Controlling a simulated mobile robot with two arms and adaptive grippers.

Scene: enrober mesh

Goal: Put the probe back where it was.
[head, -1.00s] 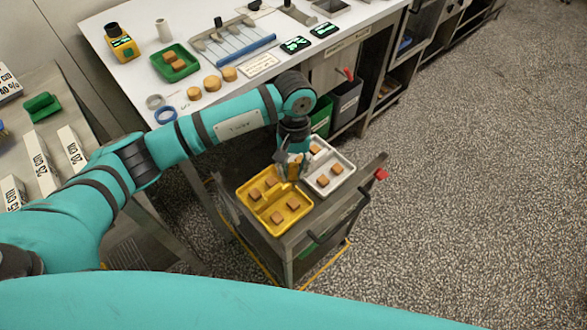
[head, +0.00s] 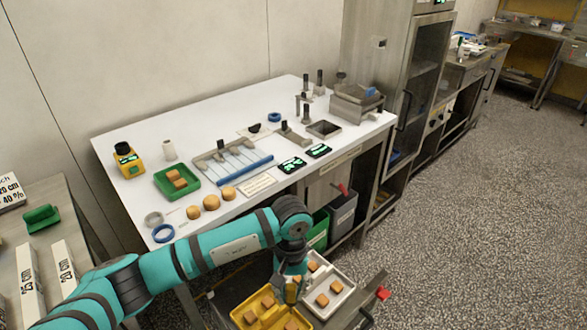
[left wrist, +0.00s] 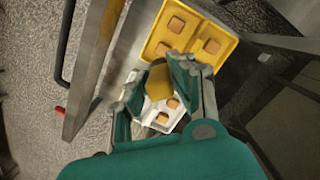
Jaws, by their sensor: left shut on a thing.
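My left gripper (left wrist: 150,92) is shut on a mustard-yellow thing (left wrist: 159,78), which looks to be the probe. The fingers hide part of it, and its tip does not show clearly. In the head view the left gripper (head: 291,289) points down over the trolley, above the place where the yellow tray (head: 236,301) and the white tray (head: 338,303) meet. It also hides much of the held thing there. I cannot tell whether the held thing touches a tray. My right gripper is not in view.
Both trays hold brown square pieces. The white table (head: 125,218) behind carries a yellow device (head: 130,165) with a black top, a green tray (head: 163,187), round brown pieces, a rack and dark displays (head: 292,165). A red knob (head: 383,293) marks the trolley's right corner.

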